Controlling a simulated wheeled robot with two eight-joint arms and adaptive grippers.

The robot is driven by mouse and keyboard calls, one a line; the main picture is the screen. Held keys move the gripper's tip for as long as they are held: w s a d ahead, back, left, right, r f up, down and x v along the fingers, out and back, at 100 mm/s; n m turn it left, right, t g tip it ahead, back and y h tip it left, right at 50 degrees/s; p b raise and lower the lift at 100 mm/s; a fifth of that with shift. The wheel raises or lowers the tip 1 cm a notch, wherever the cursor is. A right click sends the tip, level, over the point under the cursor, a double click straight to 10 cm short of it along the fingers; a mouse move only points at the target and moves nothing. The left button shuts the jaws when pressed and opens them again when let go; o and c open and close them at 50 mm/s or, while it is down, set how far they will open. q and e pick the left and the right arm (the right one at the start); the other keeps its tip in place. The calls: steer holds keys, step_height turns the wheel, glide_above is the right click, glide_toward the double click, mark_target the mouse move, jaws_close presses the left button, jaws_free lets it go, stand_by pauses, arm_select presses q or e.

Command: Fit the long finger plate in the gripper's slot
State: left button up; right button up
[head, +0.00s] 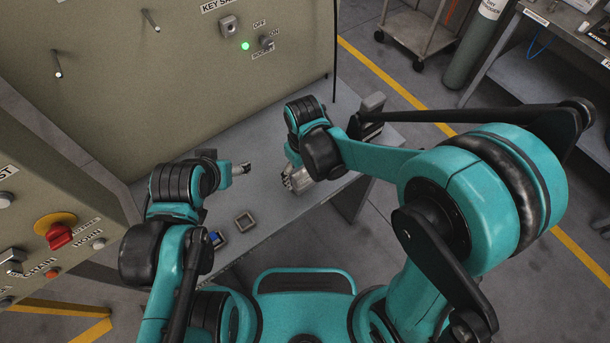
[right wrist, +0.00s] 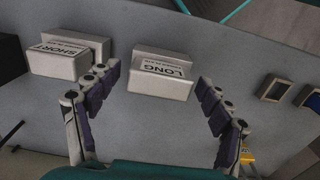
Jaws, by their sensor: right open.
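In the right wrist view a white block labelled LONG (right wrist: 162,74) sits on the grey bench top, between and beyond the fingers of my right gripper (right wrist: 158,82). The fingers are spread and do not touch the block. A white block labelled SHORT (right wrist: 62,58) stands to its left, beyond the left finger. In the head view my right gripper (head: 291,181) is low over the bench, and its hand and arm hide the blocks. My left gripper (head: 242,168) is over the bench to its left; its fingers are too small to read. A slot cannot be made out.
Two small square trays (head: 244,222) (head: 218,240) lie on the bench (head: 268,228) near its front left; one holds something blue. A panelled cabinet (head: 150,90) rises behind the bench. A dark upright object (head: 371,108) stands at the bench's right end.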

mark_target(305, 172)
steer(key=c, duration=1.6)
steer(key=shift+o, duration=0.2)
steer(key=shift+r+p, duration=2.35)
steer(key=shift+r, duration=0.65)
steer(key=shift+r, duration=0.25)
